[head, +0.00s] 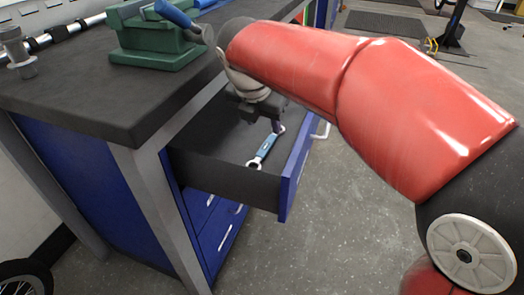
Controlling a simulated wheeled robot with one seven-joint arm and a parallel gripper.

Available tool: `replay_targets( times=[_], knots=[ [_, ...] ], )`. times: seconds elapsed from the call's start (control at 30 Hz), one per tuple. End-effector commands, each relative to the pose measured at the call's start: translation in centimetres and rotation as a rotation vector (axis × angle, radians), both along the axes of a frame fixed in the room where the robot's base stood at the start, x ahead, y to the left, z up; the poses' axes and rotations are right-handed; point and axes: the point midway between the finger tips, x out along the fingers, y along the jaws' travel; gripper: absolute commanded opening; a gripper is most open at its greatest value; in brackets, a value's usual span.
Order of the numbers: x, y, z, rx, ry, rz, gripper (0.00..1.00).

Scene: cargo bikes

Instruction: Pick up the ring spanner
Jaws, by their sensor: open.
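The ring spanner (265,148) lies in the open drawer (225,180) of the blue workbench. It is silver with a blue middle part, and its near ring end rests toward the front of the drawer floor. My gripper (277,124) is over the drawer, just above the far end of the spanner, pointing down. Its jaws are open. One finger shows near the spanner's far end; I cannot tell whether the fingers stand on both sides of it. My red arm reaches in from the right and hides part of the drawer's far side.
The dark benchtop (100,95) overhangs the drawer on the left, with a green vise (155,40) on it. The blue drawer front (297,170) with a white handle (321,130) stands out over the floor. Grey floor (330,240) is clear on the right.

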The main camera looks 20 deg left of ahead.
Motion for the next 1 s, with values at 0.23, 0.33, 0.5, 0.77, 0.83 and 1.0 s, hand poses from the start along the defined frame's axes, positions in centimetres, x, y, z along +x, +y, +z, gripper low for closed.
replay_targets(
  times=[0.23,0.33,0.5,0.77,0.83,1.0],
  knots=[
    [-0.2,0.6,-2.9,-0.038,0.02,0.036,0.47],
    [0.1,0.6,-3.9,-0.039,0.021,0.035,0.47],
    [1.0,0.3,-6.3,-0.038,0.021,0.034,0.47],
    [2.0,0.2,-8.3,-0.035,0.019,0.034,0.47],
    [2.0,0.1,-8.3,-0.035,0.019,0.033,0.47],
    [2.0,0.1,-8.3,-0.035,0.019,0.033,0.41]
  ],
)
